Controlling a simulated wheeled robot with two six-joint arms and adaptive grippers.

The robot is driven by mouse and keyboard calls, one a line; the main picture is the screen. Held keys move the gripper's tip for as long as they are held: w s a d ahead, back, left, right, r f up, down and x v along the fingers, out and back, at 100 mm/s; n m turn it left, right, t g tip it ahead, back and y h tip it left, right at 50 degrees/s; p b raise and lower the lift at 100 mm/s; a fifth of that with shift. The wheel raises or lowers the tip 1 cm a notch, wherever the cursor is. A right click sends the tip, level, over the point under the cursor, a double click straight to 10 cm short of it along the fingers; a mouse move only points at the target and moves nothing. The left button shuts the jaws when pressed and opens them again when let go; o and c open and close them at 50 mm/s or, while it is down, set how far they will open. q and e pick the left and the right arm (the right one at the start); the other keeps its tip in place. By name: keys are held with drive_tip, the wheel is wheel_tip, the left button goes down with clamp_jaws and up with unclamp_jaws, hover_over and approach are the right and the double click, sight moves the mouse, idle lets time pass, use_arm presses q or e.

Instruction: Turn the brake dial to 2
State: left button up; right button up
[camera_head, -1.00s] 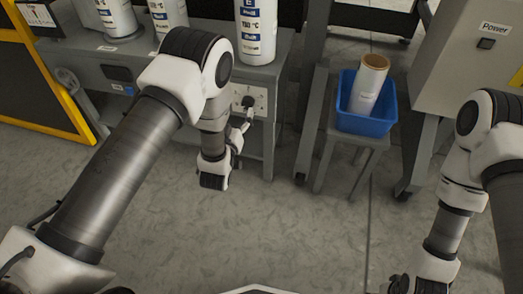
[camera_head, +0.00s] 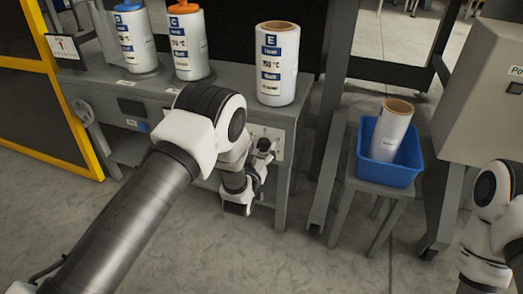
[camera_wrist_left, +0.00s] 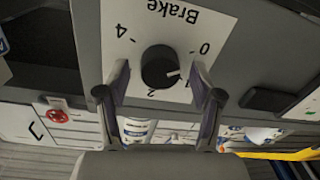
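The brake dial (camera_wrist_left: 158,67) is a round black knob on a white plate (camera_wrist_left: 125,25) printed "Brake", seen upside down in the left wrist view. Its white pointer lies between the 0 and the 2, around a 1 mark partly hidden by a finger. My left gripper (camera_wrist_left: 160,78) is open, with one finger on each side of the knob and a visible gap to it on both sides. In the head view, my left gripper (camera_head: 264,150) is in front of the white plate (camera_head: 273,131) and covers the dial. My right gripper is out of view.
Above the dial, the grey bench (camera_head: 225,94) carries a white roll marked E (camera_head: 277,65) and two other labelled rolls. To the right, a blue bin (camera_head: 370,165) with a roll (camera_head: 393,130) stands on a small stand. A grey cabinet (camera_head: 480,100) is farther right.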

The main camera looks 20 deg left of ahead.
use_arm(q)
drive_tip(key=c, duration=0.9)
drive_tip(key=shift+c, duration=0.2)
drive_tip(key=shift+m, duration=0.5)
drive_tip(key=m+p, duration=0.1)
drive_tip(key=m, duration=0.2)
drive_tip(key=shift+m, duration=0.3)
drive_tip(key=m, duration=0.4)
drive_tip(key=shift+m, duration=0.4)
drive_tip(key=m, duration=0.3)
drive_tip(key=m+h+p, duration=0.1)
drive_tip(key=m, duration=0.3)
drive_tip(key=shift+f+m+t, duration=0.1)
drive_tip(key=shift+m+t, duration=0.2)
drive_tip(key=m, duration=0.3)
drive_tip(key=shift+m+p, duration=0.3)
drive_tip(key=shift+m, duration=0.1)
drive_tip(key=shift+f+m+h, duration=0.1)
drive_tip(key=shift+m+h, duration=0.2)
drive_tip(key=shift+m, duration=1.7)
